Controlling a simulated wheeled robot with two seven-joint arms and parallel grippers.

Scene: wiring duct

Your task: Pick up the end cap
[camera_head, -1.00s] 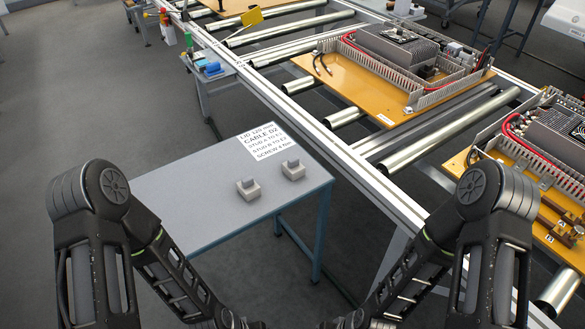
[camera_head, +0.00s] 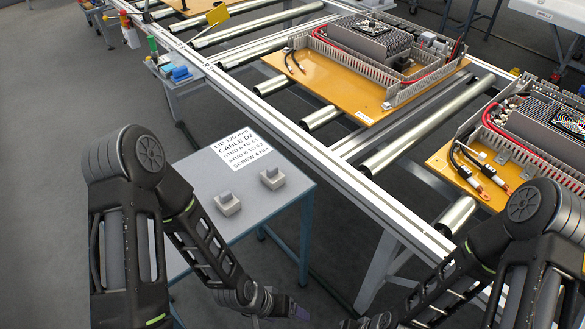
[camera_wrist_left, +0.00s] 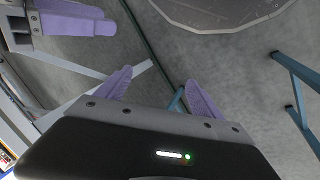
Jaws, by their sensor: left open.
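Two small grey blocks with raised knobs, which look like end caps, stand apart on the grey side table (camera_head: 193,193): a nearer-left one (camera_head: 228,203) and a farther-right one (camera_head: 272,178). Neither is held. My left gripper, at the bottom of the head view, is below the table's near edge in the picture and mostly dark there. In the left wrist view its purple fingers (camera_wrist_left: 160,79) are spread with nothing between them. My right gripper's purple fingers (camera_wrist_left: 75,18) show at the upper left of that view; their gap is unclear. No block shows in the wrist view.
A printed sheet (camera_head: 236,141) lies at the table's back. A metal roller conveyor rail (camera_head: 330,165) runs close along the table's right side, carrying orange boards (camera_head: 328,98) with wiring ducts. Blue table legs (camera_wrist_left: 295,70) appear near the left gripper.

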